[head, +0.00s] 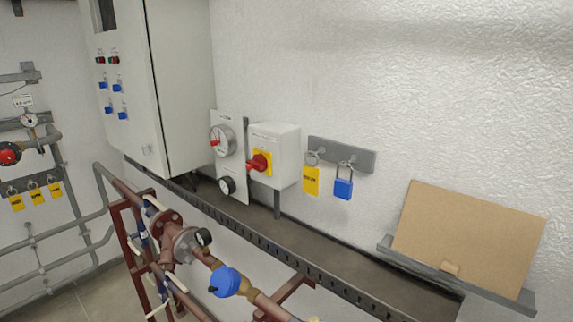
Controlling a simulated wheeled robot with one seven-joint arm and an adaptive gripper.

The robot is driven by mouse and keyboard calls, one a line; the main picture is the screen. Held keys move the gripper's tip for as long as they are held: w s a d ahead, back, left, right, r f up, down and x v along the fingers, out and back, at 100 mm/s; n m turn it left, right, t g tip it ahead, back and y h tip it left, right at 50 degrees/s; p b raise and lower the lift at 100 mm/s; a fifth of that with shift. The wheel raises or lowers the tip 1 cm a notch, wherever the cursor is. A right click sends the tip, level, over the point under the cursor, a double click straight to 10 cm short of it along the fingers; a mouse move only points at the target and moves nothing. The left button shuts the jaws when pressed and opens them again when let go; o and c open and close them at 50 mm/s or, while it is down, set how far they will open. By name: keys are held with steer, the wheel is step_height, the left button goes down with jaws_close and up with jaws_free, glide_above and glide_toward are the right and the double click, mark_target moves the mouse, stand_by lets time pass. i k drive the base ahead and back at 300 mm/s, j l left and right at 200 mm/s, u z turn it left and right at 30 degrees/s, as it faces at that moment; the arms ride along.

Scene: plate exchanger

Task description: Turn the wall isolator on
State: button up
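The wall isolator (284,140) is a white-grey box on the wall near the middle of the head view. Its red rotary handle (258,163) sits on a yellow plate on the box's front face. The handle looks tilted; I cannot read which position it marks. A yellow tag (311,181) and a blue padlock (343,187) hang from a grey bracket (358,156) just right of the isolator, apart from it. My gripper is not in view.
A gauge panel (228,187) stands just left of the isolator, beside a large grey cabinet (180,75). A cable tray (279,238) runs below. Red pipework with a blue-capped fitting (225,282) stands in front. A brown board (467,240) rests on a ledge at right.

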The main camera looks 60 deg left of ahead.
mark_target(259, 162)
steer(key=u, duration=2.35)
